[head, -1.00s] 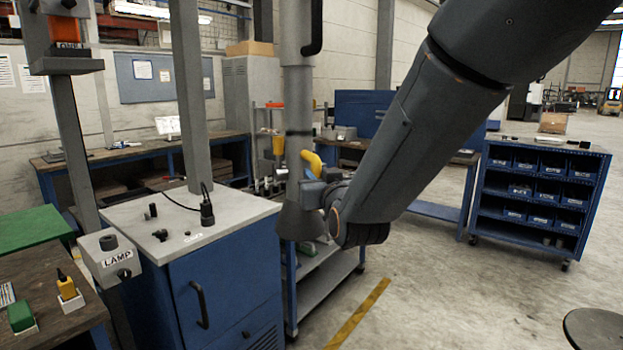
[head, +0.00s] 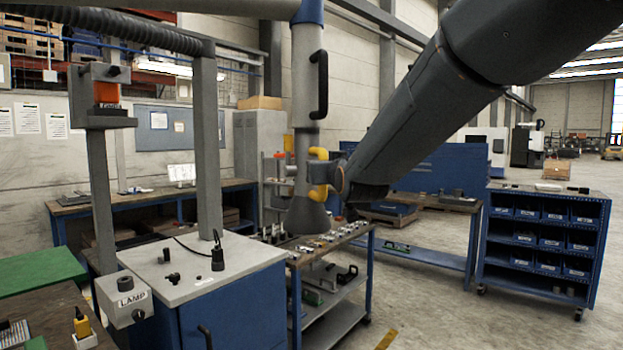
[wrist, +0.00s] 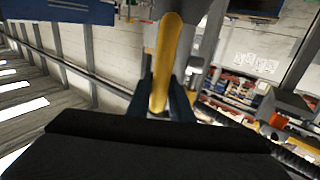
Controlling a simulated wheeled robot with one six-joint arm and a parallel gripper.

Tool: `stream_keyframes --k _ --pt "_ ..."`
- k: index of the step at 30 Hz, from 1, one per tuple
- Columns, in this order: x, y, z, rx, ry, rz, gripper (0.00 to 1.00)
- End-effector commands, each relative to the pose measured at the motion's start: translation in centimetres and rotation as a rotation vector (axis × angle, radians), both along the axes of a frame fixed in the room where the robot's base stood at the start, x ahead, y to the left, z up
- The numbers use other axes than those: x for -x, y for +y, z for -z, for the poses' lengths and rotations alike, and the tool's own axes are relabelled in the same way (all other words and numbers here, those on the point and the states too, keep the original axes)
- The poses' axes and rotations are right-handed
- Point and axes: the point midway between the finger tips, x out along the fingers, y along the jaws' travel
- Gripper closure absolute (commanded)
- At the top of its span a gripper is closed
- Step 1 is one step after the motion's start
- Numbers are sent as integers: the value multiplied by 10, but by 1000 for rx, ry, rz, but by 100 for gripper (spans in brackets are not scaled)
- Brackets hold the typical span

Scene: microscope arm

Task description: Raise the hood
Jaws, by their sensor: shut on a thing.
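The hood (head: 308,217) is a dark grey cone at the bottom end of a light grey vertical tube (head: 306,90) in the head view. A yellow handle (head: 318,154) stands out to the right of the tube just above the cone. My gripper (head: 331,174) comes in from the right and is shut on this handle. In the wrist view the yellow handle (wrist: 167,45) runs between the two dark fingers of my gripper (wrist: 164,92). The fingertips are partly hidden by my arm in the head view.
A trolley (head: 345,240) with small parts stands behind and below the hood. A blue bin rack (head: 545,245) stands at right.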

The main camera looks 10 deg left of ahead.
Motion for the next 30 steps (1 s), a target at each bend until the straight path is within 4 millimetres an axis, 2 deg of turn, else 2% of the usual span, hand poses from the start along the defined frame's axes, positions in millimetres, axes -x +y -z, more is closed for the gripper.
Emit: stream_keyframes --k 1,9,10,13,23,30 --pt "0 -1 -6 -3 -9 2 100" --pt "0 -1 -9 -3 -13 1 100" --pt "0 -1 -9 -4 -14 1 77" --pt "-1 -1 -8 -3 -12 1 62" --pt "1 -2 -5 -1 -7 3 62" --pt "23 -10 -4 -2 -9 2 62"
